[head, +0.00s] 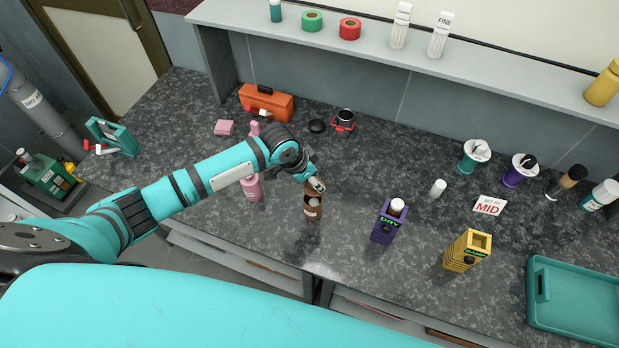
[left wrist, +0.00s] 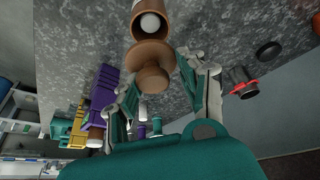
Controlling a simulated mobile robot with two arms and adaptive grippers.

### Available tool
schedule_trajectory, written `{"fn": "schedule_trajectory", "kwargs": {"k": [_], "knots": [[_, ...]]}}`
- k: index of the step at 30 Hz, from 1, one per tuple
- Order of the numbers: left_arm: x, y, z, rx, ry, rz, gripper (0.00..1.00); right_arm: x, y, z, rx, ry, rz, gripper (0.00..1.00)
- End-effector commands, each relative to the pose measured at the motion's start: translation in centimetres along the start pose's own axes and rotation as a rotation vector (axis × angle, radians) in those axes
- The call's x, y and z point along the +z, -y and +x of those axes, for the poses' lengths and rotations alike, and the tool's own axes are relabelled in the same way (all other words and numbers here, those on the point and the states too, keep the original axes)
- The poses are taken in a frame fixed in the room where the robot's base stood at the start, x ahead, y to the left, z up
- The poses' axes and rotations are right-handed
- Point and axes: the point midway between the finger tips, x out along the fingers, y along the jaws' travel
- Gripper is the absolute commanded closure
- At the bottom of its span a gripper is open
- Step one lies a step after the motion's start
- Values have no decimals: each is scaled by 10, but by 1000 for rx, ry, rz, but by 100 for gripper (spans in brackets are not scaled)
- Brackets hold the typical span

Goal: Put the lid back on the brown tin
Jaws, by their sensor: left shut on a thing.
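The brown tin (head: 313,213) stands on the dark speckled counter in the head view. In the left wrist view the open brown tin (left wrist: 137,20) is at the top edge, with a pale round thing inside. The brown lid (left wrist: 150,52), a disc with a knob, is just below the tin's mouth in that view. My left gripper (left wrist: 165,85) is shut on the lid, at its knob side. Whether lid and tin touch is unclear. My right gripper is not in view.
A pink bottle (head: 252,189) stands left of the tin, partly behind my arm. A purple DRY box (head: 383,232) and a yellow box (head: 462,259) stand to the right. A black disc (head: 317,125) and a red-ringed cup (head: 344,121) lie behind. Counter between tin and purple box is clear.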

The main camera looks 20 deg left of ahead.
Motion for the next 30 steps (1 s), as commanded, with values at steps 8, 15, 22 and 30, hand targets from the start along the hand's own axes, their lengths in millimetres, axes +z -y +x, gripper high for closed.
{"fn": "schedule_trajectory", "kwargs": {"k": [8, 15, 22, 30], "knots": [[13, 2, 28, -2, 1, 0, 83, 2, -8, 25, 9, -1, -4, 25], [19, 2, 44, -1, 1, 0, 83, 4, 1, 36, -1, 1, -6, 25], [21, 2, 49, -2, 1, 0, 83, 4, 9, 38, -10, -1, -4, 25], [21, 2, 49, -1, 0, 0, 83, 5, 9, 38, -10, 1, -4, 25]]}}
